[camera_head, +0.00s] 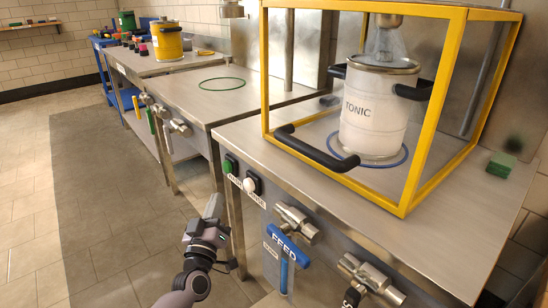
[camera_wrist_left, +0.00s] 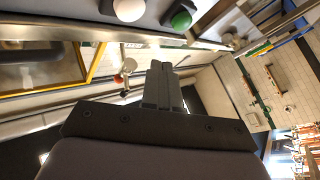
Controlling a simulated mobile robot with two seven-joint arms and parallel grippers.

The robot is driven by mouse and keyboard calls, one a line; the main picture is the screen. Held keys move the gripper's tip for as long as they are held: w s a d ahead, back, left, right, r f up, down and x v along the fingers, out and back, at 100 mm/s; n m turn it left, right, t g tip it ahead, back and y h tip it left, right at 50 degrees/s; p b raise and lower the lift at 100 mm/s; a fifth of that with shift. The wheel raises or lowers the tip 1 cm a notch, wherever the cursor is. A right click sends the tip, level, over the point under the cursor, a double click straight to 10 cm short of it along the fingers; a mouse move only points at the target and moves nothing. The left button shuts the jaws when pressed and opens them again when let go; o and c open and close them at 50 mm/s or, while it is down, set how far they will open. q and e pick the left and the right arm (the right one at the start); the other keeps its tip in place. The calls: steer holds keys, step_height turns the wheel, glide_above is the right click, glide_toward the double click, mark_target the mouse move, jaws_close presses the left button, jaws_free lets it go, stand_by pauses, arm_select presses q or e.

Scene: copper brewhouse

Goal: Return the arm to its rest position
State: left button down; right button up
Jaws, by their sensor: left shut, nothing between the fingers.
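My left gripper (camera_head: 213,212) is low in front of the steel counter, in the middle of the head view. Its fingers point up toward the counter's front panel and are shut with nothing between them. In the left wrist view the closed fingers (camera_wrist_left: 162,85) stick out in the middle, apart from the panel. A green button (camera_head: 228,166) and a white button (camera_head: 249,185) sit on the panel above and right of the gripper; they also show at the top of the wrist view. My right gripper is in neither view.
A blue FEED handle (camera_head: 288,245) and steel valves stick out of the panel right of the gripper. A yellow frame (camera_head: 410,190) on the counter surrounds a white TONIC keg (camera_head: 374,110). A yellow pot (camera_head: 167,42) stands farther back. The tiled floor (camera_head: 100,200) at left is clear.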

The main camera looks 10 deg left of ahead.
arm_select(q)
steer(key=s+d+f+m+g+h, duration=0.45)
steer(key=s+d+m+h, duration=0.25)
steer(key=s+d, duration=0.4)
steer(key=s+d+f+m+g, duration=0.25)
steer(key=s+g, duration=0.25)
steer(key=s, duration=0.9)
steer(key=s+a+r+y+p, duration=0.1)
steer(key=r+p, duration=0.6)
steer(key=p, duration=0.7)
steer(key=s+a+r+g+y+p, duration=0.1)
steer(key=a+r+p, duration=0.5)
steer(key=p, duration=0.8)
steer(key=shift+s+a+r+y, duration=0.25)
steer(key=shift+s+r+y, duration=0.25)
steer(key=shift+s+r, duration=0.45)
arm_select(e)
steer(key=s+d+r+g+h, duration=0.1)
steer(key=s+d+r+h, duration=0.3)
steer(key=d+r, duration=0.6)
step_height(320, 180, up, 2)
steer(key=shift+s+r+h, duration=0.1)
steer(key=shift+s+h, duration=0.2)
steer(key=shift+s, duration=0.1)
arm_select(q)
steer(key=shift+f+n+g, duration=0.1)
steer(key=shift+n+g, duration=0.15)
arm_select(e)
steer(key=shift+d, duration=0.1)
